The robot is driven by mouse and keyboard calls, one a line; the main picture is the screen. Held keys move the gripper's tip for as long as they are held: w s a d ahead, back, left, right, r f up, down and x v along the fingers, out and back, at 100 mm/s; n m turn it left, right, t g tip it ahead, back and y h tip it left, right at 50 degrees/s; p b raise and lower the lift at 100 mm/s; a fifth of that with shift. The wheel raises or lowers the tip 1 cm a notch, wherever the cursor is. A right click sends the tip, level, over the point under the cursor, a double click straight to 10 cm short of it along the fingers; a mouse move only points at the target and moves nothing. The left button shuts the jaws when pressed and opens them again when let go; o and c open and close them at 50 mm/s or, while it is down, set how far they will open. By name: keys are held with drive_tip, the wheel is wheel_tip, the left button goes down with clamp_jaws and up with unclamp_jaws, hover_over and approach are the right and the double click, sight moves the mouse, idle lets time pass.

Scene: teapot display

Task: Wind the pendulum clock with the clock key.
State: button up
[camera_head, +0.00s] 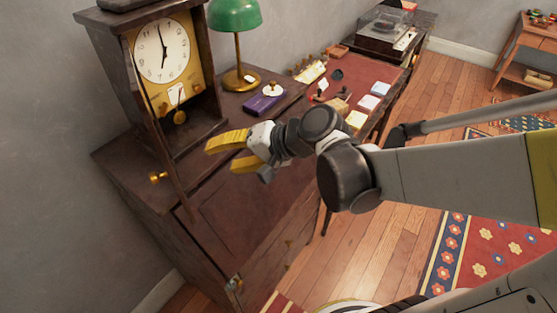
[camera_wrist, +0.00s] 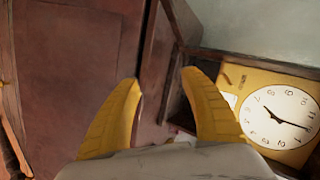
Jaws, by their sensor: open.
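The pendulum clock (camera_head: 120,75) stands upright on a dark wooden cabinet at the left in the head view. Its white dial (camera_head: 162,50) sits on a yellow plate, and a brass pendulum bob (camera_head: 180,117) hangs below. A narrow clock door stands swung open, with a brass knob (camera_head: 155,178) on it. My gripper (camera_head: 221,159) is open and empty, to the right of and apart from the clock. In the wrist view my gripper (camera_wrist: 162,76) has its yellow fingers spread, with the clock dial (camera_wrist: 280,118) at the right. I cannot make out the clock key for certain.
A green lamp (camera_head: 236,15) and a purple box (camera_head: 264,104) stand behind my gripper. A red-topped desk (camera_head: 360,80) beyond holds several small items and a record player (camera_head: 385,35). The cabinet top before the clock looks mostly clear.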

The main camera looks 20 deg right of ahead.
drive_tip(key=s+d+f+n+h+b, duration=0.2)
drive_tip(key=s+d+n+h, duration=0.3)
drive_tip(key=s+d+h, duration=0.3)
drive_tip(key=shift+s+d+f, duration=0.2)
drive_tip(key=shift+s+d, duration=1.1)
drive_tip(key=shift+d, duration=0.5)
